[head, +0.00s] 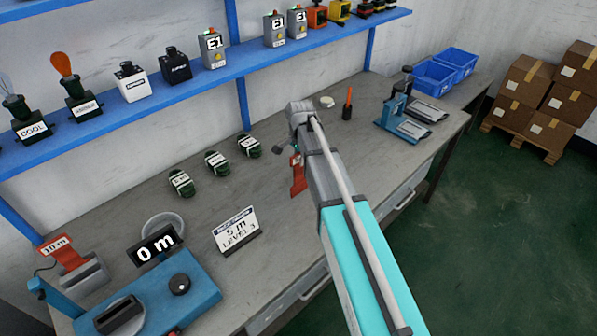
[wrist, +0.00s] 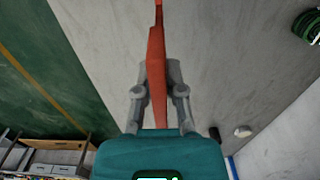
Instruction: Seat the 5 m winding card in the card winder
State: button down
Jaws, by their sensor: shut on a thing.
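My gripper (wrist: 158,78) is shut on a red card (wrist: 157,55), seen nearly edge-on in the wrist view. In the head view the red card (head: 298,174) hangs below the end of my arm, over the workbench; part of it is hidden by the arm and no label is readable. The card winder (head: 195,297) is a blue machine at the lower left with a black knob, a black block on top and a display reading "0 m". The card is well apart from it, up and to the right. A sign (head: 236,232) reads "5 m LEVEL 3".
Another red card marked "10 m" (head: 58,248) stands in a grey holder (head: 84,277) left of the winder. Several dark green spools (head: 217,163) lie mid-bench. A blue press (head: 398,112) stands at the right. A blue shelf (head: 215,77) carries devices above the bench.

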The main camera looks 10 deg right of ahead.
jog(key=shift+w+f, duration=0.25)
jog(key=shift+w+f+b, duration=0.2)
jog(key=shift+f+b, duration=0.8)
jog(key=shift+b, duration=0.05)
jog(key=shift+w+f+b, duration=0.2)
jog(key=shift+f+b, duration=0.8)
jog(key=shift+b, duration=0.05)
jog(key=shift+f, duration=0.15)
jog(key=c, duration=0.7)
grip_release()
jog(key=shift+r, duration=0.2)
notch_tip(320, 180, up, 12)
jog(key=p, duration=1.2)
